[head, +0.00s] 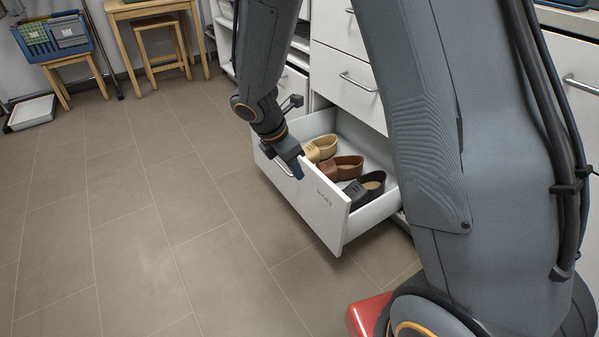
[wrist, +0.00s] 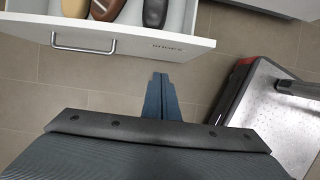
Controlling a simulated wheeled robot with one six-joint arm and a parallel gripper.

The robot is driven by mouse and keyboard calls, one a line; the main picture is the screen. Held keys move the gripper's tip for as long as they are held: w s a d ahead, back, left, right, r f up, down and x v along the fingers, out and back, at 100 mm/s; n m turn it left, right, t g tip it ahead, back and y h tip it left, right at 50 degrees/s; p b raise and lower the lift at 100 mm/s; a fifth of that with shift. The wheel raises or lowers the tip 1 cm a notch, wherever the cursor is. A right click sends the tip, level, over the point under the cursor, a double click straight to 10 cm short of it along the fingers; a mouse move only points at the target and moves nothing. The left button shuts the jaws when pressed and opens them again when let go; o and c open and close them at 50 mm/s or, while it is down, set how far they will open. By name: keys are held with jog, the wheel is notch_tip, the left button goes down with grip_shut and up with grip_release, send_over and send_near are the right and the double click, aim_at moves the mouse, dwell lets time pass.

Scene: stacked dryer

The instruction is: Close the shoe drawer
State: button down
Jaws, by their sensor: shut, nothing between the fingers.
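The shoe drawer (head: 318,199) is a white drawer at the bottom of the cabinet, pulled well out. It holds tan, brown and black shoes (head: 347,168). Its front carries a metal bar handle and a printed label. In the wrist view the drawer front (wrist: 130,44) crosses the top, with its handle (wrist: 83,48) at the left. My gripper (head: 297,172) is at the outer side of the drawer front; the head view does not show whether they touch. In the wrist view my gripper's fingers (wrist: 160,82) are together and empty, just short of the front, right of the handle.
White closed drawers (head: 350,85) stand above the open one. A wooden table and stool (head: 160,50) and a blue basket (head: 53,38) are at the back left. The tiled floor (head: 150,230) in front of the drawer is clear.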

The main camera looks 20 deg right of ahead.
jog(key=w+d+f+b, duration=0.2)
jog(key=d+f+b, duration=0.2)
jog(key=d+f, duration=0.2)
jog(key=shift+d+f, duration=0.2)
jog(key=shift+f, duration=0.25)
jog(key=shift+w+d, duration=0.1)
